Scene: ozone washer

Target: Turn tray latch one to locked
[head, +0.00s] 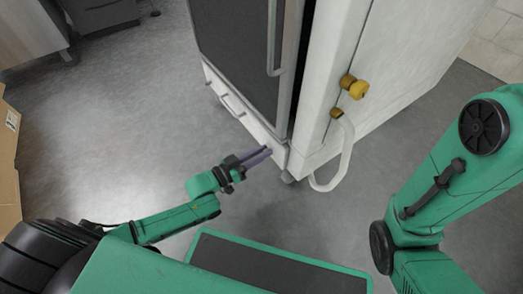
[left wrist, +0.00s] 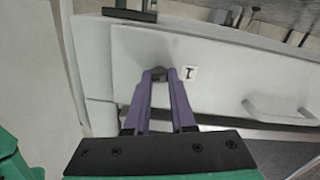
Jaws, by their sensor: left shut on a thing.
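The washer (head: 390,60) is a tall white cabinet with a dark front door. A low white tray drawer front (head: 262,132) runs along its base. In the left wrist view, tray latch one (left wrist: 157,73) is a small dark grey knob on the white drawer front (left wrist: 225,65), beside a label marked "I" (left wrist: 188,72). My left gripper (head: 266,153) has purple fingers; in the left wrist view the fingers (left wrist: 158,78) are shut on the latch, partly hiding it. The latch's exact angle is hard to tell. My right gripper is out of view.
A grey drawer handle (left wrist: 280,112) lies right of the latch. Yellow-brown fittings (head: 355,88) and a white hose (head: 345,160) stick out from the washer's side. A cardboard box (head: 8,160) stands at far left. Grey floor (head: 120,110) left of the washer is clear.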

